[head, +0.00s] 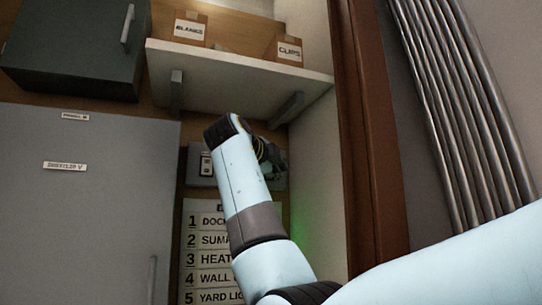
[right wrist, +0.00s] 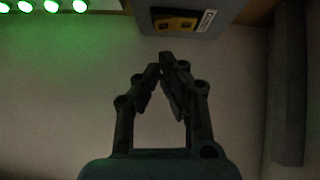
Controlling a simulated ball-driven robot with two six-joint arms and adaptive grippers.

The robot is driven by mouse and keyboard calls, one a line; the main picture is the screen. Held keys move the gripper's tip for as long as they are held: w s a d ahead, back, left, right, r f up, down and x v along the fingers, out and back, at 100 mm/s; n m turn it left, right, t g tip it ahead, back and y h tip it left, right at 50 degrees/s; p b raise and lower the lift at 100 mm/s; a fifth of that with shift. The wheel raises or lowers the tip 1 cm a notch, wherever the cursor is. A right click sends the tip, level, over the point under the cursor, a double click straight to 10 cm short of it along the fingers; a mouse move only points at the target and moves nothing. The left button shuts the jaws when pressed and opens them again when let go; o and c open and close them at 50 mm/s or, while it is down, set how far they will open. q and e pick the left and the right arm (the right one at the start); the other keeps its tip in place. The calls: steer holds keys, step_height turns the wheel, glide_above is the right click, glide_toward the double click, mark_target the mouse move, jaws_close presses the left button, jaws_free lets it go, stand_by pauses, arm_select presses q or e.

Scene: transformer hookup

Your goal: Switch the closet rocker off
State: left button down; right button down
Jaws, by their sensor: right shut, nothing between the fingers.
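A grey switch box (head: 198,181) is on the back wall in the head view, mostly behind my right arm; a small switch plate (head: 206,164) shows at its left. In the right wrist view, a grey box (right wrist: 228,12) at the top carries a dark rocker in a yellow frame (right wrist: 178,22) and a white label (right wrist: 206,20), too small to read surely. My right gripper (right wrist: 164,66) is shut and empty, its fingertips just below the box and apart from it in the picture. In the head view the gripper (head: 270,160) is partly hidden by my wrist. The rocker's position cannot be told.
A shelf (head: 235,66) with labelled boxes juts out above the switch box. A grey cabinet (head: 85,215) stands at left, a numbered list (head: 205,255) hangs below. A brown post (head: 365,130) and pipes (head: 460,110) are at right. Green lights (right wrist: 52,6) glow in the wrist view.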

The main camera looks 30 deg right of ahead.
steer(key=w, duration=0.2)
steer(key=shift+w+d+f+p, duration=0.15)
steer(key=shift+w+d+p, duration=0.1)
steer(key=shift+w+p, duration=0.15)
